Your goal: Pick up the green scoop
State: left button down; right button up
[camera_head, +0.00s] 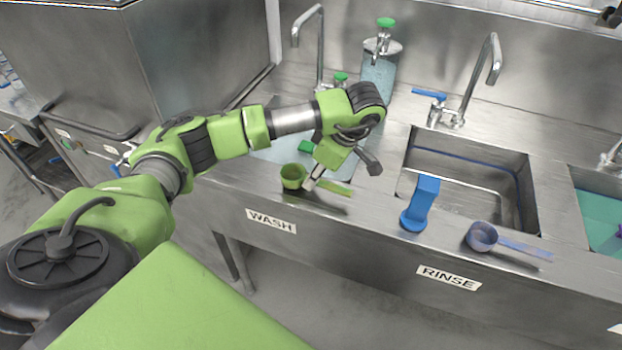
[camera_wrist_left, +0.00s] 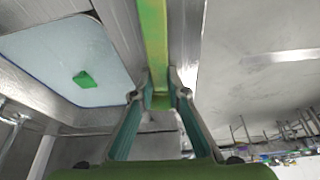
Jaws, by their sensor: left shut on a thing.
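The green scoop (camera_head: 293,176) is at the front edge of the counter by the WASH label, with its cup to the left and its handle to the right. My left gripper (camera_head: 313,184) reaches down over it and is shut on its handle. In the left wrist view the green handle (camera_wrist_left: 154,45) runs between the two fingertips (camera_wrist_left: 160,88). The scoop appears at or just above the counter; I cannot tell if it touches. My right gripper is in neither view.
The wash basin (camera_wrist_left: 30,45) holds water and a green block (camera_wrist_left: 84,79). To the right are a blue brush-like tool (camera_head: 421,203), a purple-blue scoop (camera_head: 482,237) and the rinse sink (camera_head: 470,155). A clear dispenser (camera_head: 379,72) and faucets (camera_head: 494,60) stand behind.

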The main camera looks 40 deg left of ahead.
pick_arm(q)
jog(key=r, duration=0.3)
jog(key=shift+d, duration=0.25)
jog(key=s+d+r, duration=0.7)
jog(key=d+r, duration=0.2)
jog(key=d, duration=0.2)
jog(key=shift+s+d, duration=0.15)
jog(key=shift+s, duration=0.15)
